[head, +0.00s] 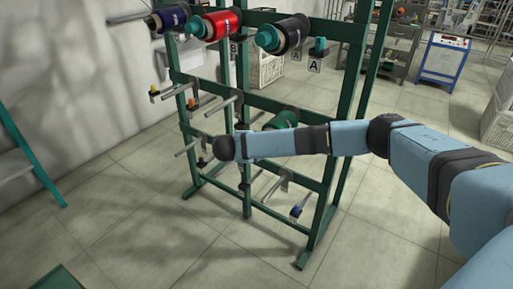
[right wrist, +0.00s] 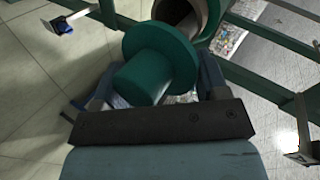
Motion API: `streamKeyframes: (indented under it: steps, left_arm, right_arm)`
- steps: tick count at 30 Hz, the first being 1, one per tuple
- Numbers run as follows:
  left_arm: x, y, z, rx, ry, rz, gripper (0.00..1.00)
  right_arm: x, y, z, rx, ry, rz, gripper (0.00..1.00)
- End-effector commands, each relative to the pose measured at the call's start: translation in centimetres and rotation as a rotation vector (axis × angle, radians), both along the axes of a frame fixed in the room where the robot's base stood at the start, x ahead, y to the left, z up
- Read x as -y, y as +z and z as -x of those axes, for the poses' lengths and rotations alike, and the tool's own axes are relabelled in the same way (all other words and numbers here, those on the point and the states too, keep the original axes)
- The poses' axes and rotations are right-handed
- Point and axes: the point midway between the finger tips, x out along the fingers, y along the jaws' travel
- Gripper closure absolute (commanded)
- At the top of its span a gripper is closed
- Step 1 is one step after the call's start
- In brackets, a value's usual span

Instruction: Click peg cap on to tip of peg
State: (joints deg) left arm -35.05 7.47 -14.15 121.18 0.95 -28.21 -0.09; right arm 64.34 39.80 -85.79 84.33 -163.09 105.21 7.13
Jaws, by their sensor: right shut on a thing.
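The peg cap (right wrist: 150,68) is dark green, with a wide round flange and a narrower cylinder. My right gripper (right wrist: 154,82) is shut on its narrower part, fingers on both sides, and the flange faces away from the wrist. Just beyond the flange is the open end of a hollow dark tube in a green bobbin (right wrist: 208,14). The cap hides part of that opening, and I cannot tell whether they touch or where the peg tip is. In the head view a green bobbin (head: 285,118) shows behind my right arm, which hides the gripper. My left gripper is not in view.
The green rack (head: 247,75) holds dark blue (head: 168,19), red (head: 222,22) and black (head: 290,34) bobbins on top. Bare pegs stick out lower, some with yellow (head: 154,90), orange (head: 193,103) or blue (head: 296,210) ends.

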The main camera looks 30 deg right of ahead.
Motion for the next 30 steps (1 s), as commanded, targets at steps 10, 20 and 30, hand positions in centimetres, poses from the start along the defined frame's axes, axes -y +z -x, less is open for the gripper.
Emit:
streamKeyframes:
  steps: [10, 20, 30]
  left_arm:
    - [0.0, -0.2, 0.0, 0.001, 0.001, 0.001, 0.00]
    - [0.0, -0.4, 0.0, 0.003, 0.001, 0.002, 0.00]
    - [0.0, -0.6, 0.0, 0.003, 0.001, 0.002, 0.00]
  right_arm:
    - [1.0, 0.0, -0.4, 0.001, 0.000, -0.001, 0.66]
    - [2.0, 0.0, -0.8, 0.001, -0.001, 0.000, 0.66]
    - [2.9, 0.0, -1.2, 0.001, 0.000, 0.000, 0.66]
